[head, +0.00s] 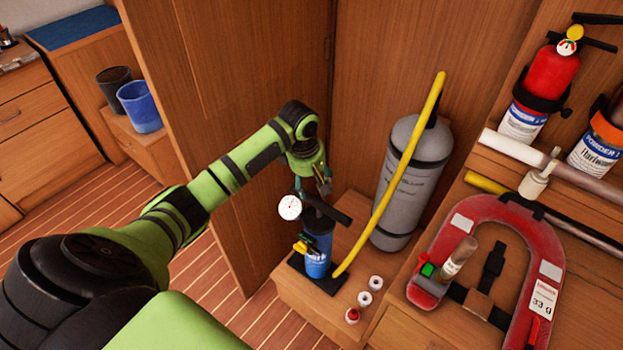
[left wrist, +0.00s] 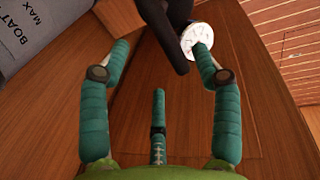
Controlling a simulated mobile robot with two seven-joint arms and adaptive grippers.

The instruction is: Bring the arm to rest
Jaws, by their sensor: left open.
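My left arm (head: 150,235) reaches in from the left in the head view, green and black. Its gripper (head: 325,184) hangs just above a blue hand pump with a black handle (head: 318,250). In the left wrist view, the teal fingers of my left gripper (left wrist: 160,70) are spread apart with nothing held between them. The pump's black handle (left wrist: 165,30) and white round gauge (left wrist: 197,40) show beyond the fingertips. I cannot tell from these views whether a finger touches the pump. My right gripper is not in view.
A grey cylinder (head: 408,180) and yellow hose (head: 400,175) stand right of the pump. A red horseshoe buoy (head: 540,270) lies at right, below fire extinguishers (head: 540,95). A wooden panel (head: 235,120) stands behind my arm. Open plank floor (head: 50,220) lies at left.

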